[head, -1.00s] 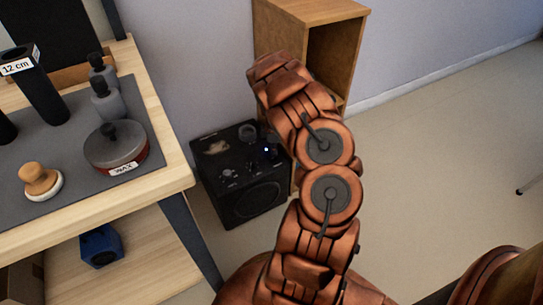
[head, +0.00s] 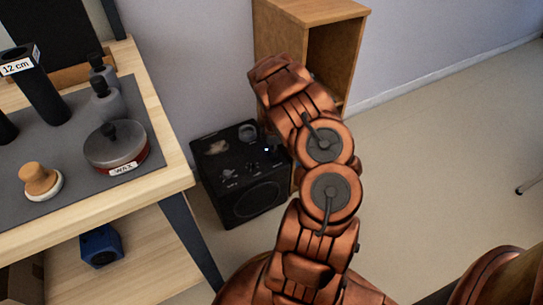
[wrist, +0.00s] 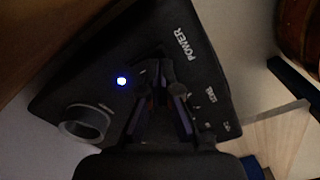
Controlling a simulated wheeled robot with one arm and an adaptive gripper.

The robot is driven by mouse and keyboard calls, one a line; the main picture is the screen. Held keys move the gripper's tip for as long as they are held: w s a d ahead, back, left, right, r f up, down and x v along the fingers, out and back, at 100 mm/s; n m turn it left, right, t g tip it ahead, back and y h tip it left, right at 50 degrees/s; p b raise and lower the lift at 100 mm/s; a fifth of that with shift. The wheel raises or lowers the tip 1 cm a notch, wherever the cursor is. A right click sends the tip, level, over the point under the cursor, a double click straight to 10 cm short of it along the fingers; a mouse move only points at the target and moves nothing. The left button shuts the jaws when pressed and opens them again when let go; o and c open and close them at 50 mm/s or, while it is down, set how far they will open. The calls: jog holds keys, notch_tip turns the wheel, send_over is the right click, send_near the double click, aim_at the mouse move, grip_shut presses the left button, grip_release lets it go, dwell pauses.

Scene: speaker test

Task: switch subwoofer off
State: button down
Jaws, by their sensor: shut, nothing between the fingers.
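The subwoofer (head: 240,210) is a black box on the floor between the workbench and a wooden cabinet. Its control panel faces up and shows in the wrist view (wrist: 95,50), with the printed word POWER (wrist: 187,45). A blue light (wrist: 121,81) glows on the panel; it also shows as a small bright dot in the head view (head: 266,149). My gripper (wrist: 160,86) is shut and empty, its fingertips over the panel between the light and the lettering. Whether they touch it I cannot tell. The power switch is not clearly visible near the dark fingers. In the head view my arm hides most of the gripper.
The workbench (head: 120,205) stands close on the left, its leg (head: 190,240) near the subwoofer. The open wooden cabinet (head: 280,30) stands right behind the subwoofer, against the wall. A round grey ring (wrist: 84,125) is on the panel.

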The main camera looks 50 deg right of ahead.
jog(key=shift+f, duration=0.6)
dwell(0.4)
jog(key=shift+r+p, duration=2.75)
jog(key=shift+r, duration=0.75)
jog(key=shift+r, duration=0.3)
jog(key=s+a+r+m+p, duration=0.2)
jog(key=a+r+p, duration=0.35)
jog(key=r, duration=0.75)
jog(key=s+a+r+m+g+p, duration=0.15)
jog(key=a+r+p, duration=0.25)
jog(key=a+r, duration=0.55)
jog(key=s+a+r+m+p, duration=0.25)
jog(key=a+r+p, duration=0.2)
jog(key=r, duration=1.15)
jog(key=s+a+r+m+p, duration=0.2)
jog(key=s+a+r+p, duration=1.1)
jog(key=s+a+r, duration=0.7)
jog(key=shift+s+p, duration=0.4)
jog(key=shift+s, duration=0.45)
